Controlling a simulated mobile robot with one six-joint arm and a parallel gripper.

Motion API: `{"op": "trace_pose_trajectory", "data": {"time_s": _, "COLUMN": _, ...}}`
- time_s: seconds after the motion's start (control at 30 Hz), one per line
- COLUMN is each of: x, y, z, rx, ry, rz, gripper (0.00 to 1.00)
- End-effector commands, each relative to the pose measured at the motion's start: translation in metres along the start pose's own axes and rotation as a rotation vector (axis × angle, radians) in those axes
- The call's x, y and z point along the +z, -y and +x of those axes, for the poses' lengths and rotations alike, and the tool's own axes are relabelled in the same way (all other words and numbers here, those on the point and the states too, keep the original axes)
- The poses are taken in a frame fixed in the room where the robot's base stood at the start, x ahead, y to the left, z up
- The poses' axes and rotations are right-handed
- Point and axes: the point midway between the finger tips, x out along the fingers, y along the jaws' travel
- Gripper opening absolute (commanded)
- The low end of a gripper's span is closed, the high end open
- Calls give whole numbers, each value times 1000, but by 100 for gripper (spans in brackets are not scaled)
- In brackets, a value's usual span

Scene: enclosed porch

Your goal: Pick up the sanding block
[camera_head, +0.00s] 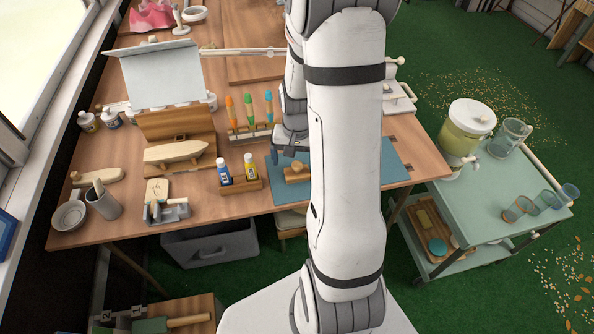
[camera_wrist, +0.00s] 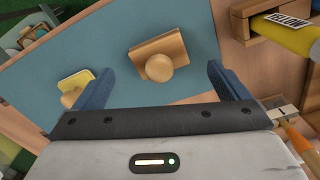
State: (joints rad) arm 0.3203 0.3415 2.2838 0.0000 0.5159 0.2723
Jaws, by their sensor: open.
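The sanding block appears to be the wooden block with a round knob (camera_head: 294,173). It lies on the blue mat (camera_head: 400,168), near the table's front edge. In the wrist view the same block (camera_wrist: 171,48) lies on the mat, ahead of and between my fingertips, knob facing the camera. My gripper (camera_wrist: 162,72) is open and empty, its two blue fingers spread apart. In the head view my gripper (camera_head: 290,148) is just behind the block, apart from it and partly hidden by my arm.
A wooden holder (camera_head: 240,187) with blue and yellow bottles stands left of the block. A yellow-topped piece (camera_wrist: 75,80) lies by the left finger in the wrist view. Coloured-handled tools (camera_head: 249,110) stand behind. A green cart (camera_head: 480,200) with a drink dispenser stands right.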

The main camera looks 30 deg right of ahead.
Motion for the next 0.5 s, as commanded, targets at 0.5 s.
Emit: {"op": "trace_pose_trajectory", "data": {"time_s": 0.5, "x": 4, "y": -1, "z": 42, "rx": 0, "ry": 1, "rz": 0, "gripper": 95}}
